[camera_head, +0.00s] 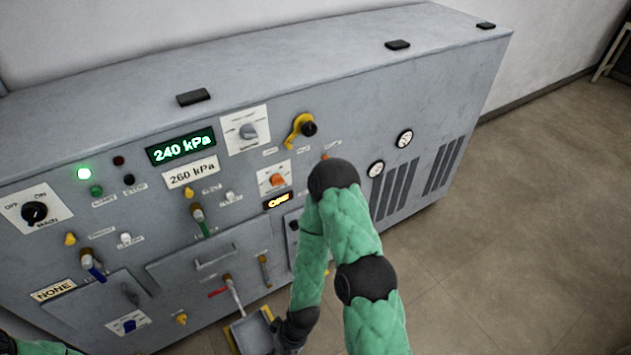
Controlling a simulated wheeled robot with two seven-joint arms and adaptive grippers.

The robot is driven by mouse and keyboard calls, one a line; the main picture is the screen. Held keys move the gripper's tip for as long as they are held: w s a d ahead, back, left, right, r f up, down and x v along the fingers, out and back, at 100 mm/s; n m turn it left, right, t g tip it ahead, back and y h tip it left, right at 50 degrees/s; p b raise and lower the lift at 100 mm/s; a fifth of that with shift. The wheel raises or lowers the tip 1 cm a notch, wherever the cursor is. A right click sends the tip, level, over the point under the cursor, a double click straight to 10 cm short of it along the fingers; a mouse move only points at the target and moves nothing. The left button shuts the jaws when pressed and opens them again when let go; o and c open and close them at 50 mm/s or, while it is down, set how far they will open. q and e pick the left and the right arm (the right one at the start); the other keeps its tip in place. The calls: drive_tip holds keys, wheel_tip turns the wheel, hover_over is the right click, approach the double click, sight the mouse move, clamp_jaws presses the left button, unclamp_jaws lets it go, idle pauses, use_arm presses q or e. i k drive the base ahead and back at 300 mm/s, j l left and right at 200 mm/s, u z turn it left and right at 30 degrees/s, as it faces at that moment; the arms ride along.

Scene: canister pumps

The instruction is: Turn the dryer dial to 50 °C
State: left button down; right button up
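An orange knob (278,180) sits on a white scale plate on the front of the grey machine. The scale marks and the label are too small to read, so I cannot confirm this is the dryer dial. My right arm rises from the bottom, bends just right of the knob and comes down to a black wrist at the bottom edge.
The grey machine (350,85) carries a green "240 kPa" display (181,146), a "260 kPa" plate (191,172), a grey selector (247,131), a yellow-handled valve (299,130), a black main switch (34,212) and two gauges. A tray (250,335) lies by my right wrist. Floor at right is clear.

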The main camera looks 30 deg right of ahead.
sight(276, 180)
drive_tip(key=z, duration=0.9)
drive_tip(key=i+l+u, duration=0.1)
drive_tip(key=u, duration=0.2)
drive_tip(key=l+u, duration=0.1)
drive_tip(key=l, duration=0.35)
drive_tip(key=i+l+u, duration=0.1)
drive_tip(key=l, duration=0.35)
